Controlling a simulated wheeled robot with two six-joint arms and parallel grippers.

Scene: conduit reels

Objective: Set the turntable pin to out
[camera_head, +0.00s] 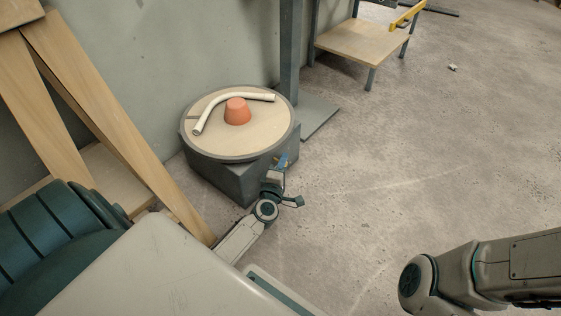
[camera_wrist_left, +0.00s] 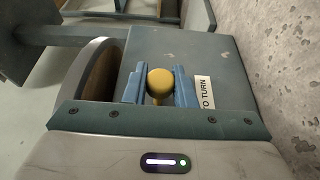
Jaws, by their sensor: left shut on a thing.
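The turntable (camera_head: 215,140) has a round pale wood top with a dark rim on a grey-green block (camera_head: 225,180). The turntable pin shows as a round yellow knob (camera_wrist_left: 160,80) on the block's side in the left wrist view. My left gripper (camera_head: 282,161) is at the block's right side in the head view. In the left wrist view its two blue fingers stand either side of the knob, shut on it. The knob hides most of the pin's shaft. My right gripper is out of view; only part of its arm shows at the lower right.
An orange tapered cup-like piece (camera_head: 237,111) and a white bent conduit (camera_head: 225,103) lie on the turntable. Wooden boards (camera_head: 105,120) lean at left, and a grey post (camera_head: 290,50) stands behind. Floor is clear to the right.

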